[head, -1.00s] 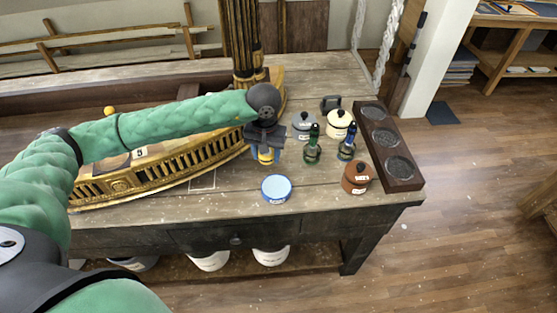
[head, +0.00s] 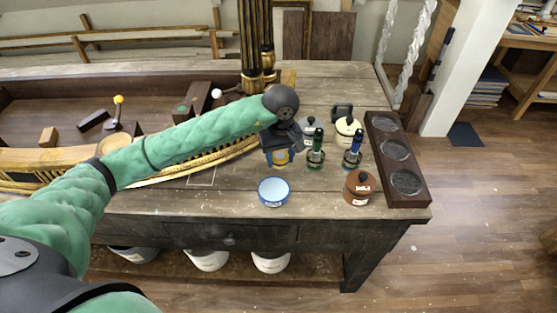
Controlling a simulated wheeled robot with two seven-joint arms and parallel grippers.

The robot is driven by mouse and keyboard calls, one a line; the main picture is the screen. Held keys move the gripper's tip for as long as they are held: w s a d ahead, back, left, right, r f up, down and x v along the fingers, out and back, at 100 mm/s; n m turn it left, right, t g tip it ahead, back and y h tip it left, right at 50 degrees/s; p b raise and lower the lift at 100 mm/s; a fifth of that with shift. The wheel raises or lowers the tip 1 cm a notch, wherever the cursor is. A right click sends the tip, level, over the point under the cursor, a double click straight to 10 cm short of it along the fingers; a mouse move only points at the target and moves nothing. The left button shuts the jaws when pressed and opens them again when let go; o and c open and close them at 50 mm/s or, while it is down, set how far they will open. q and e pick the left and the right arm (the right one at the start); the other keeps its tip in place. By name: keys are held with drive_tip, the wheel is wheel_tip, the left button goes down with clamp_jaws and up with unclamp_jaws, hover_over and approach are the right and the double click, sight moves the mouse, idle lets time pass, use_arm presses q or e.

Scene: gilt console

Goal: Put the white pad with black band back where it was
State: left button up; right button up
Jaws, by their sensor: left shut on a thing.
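My left gripper (head: 281,157) comes in over the table and is shut on a small yellow thing (head: 281,158), mostly hidden between its fingers. A round blue tin (head: 273,192) with a pale top stands in front of it, apart from it. I cannot make out for certain a white pad with a black band. A small white knob (head: 217,93) with a dark part beside it shows at the gilt console (head: 205,160), too small to tell more. My right gripper is not in view.
Right of my gripper stand a green bottle (head: 316,150), a blue bottle (head: 352,152), a cream pot (head: 347,132), a grey-lidded pot (head: 308,128) and a brown pot (head: 359,189). A dark rack (head: 411,202) with round recesses lies at the right edge. Bare tabletop shows at front left.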

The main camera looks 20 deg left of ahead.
sight(278, 153)
use_arm(q)
drive_tip(key=w+f, duration=0.1)
drive_tip(key=w+a+f, duration=0.1)
drive_tip(key=w, duration=0.1)
drive_tip(key=w+a+f, duration=0.1)
drive_tip(key=w, duration=0.1)
drive_tip(key=shift+f, duration=0.2)
drive_tip(key=shift+w+a+f, duration=0.1)
drive_tip(key=shift+f, duration=0.35)
wheel_tip(278, 153, down, 2)
drive_tip(key=shift+f, duration=0.6)
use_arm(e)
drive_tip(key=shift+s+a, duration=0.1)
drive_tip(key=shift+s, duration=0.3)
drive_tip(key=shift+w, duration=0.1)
